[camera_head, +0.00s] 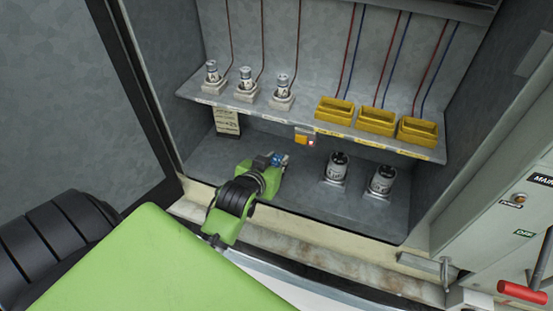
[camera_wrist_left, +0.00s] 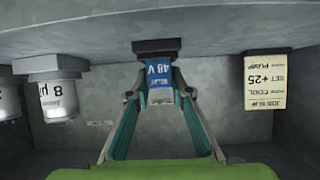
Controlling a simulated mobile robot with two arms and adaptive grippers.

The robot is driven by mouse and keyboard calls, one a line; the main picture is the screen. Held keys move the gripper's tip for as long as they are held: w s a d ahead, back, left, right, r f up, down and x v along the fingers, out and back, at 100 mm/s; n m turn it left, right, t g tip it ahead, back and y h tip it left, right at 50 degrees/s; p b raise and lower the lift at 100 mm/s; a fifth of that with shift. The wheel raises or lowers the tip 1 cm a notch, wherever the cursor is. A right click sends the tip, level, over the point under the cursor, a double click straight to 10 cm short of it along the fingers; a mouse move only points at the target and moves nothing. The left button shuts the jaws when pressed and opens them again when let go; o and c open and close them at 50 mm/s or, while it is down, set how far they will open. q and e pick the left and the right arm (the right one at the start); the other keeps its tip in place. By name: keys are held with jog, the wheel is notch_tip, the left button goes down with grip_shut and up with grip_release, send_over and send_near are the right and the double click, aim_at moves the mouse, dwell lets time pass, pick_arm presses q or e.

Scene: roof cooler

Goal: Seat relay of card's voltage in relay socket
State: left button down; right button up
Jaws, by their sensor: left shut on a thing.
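My left gripper (camera_head: 270,163) is shut on a small blue relay (camera_head: 280,159), low in the cabinet and below the shelf. In the left wrist view, the fingertips of my left gripper (camera_wrist_left: 160,97) flank the relay (camera_wrist_left: 159,78), whose blue label reads "48 V" upside down. Its dark end points away from my palm. Three yellow sockets (camera_head: 376,122) with red and blue wires stand on the shelf. My right gripper is out of view.
Three small labelled cylinders (camera_head: 247,80) stand in white holders on the shelf's left. Two larger cylinders (camera_head: 381,180) stand on the cabinet floor. A red-handled switch (camera_head: 521,291) is at far right.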

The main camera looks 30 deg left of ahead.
pick_arm(q)
jog(key=shift+f, duration=0.25)
dwell(0.3)
jog(key=c, duration=1.7)
grip_release()
jog(key=v, duration=1.2)
jog(key=shift+f, duration=0.1)
